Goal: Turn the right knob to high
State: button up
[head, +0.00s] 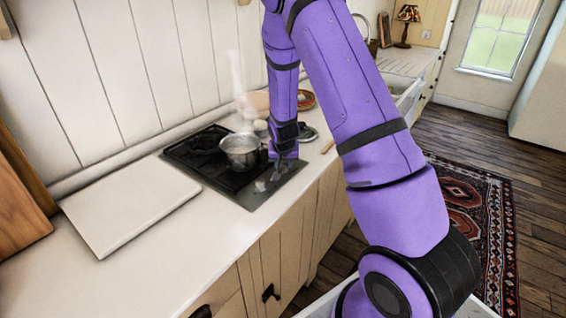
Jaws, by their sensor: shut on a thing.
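A black gas stove (187,153) is set into the white counter, with a steel strip along its front edge. A steel pot (240,158) stands on it, and steam rises above the pot. My gripper (272,179) points down at the front strip, just right of and in front of the pot. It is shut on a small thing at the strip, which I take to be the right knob. The knob is too small and too covered by the fingers for its setting to be read. A small grey shape (260,186) beside the fingers may be another knob.
A white board (128,207) lies on the counter left of the stove. A plate with food (306,99) and a round metal lid (308,134) are behind my arm. A lamp (406,22) stands at the far end. Cupboard doors (285,255) lie below.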

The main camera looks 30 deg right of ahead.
jog(key=shift+d+n+y, duration=0.1)
jog(key=shift+n+y, duration=0.5)
jog(key=shift+n, duration=0.9)
jog(key=shift+t, duration=0.3)
jog(key=o, duration=0.9)
jog(key=shift+s+r, duration=0.1)
jog(key=v, duration=1)
jog(key=shift+s+r, duration=0.1)
jog(key=shift+r, duration=0.2)
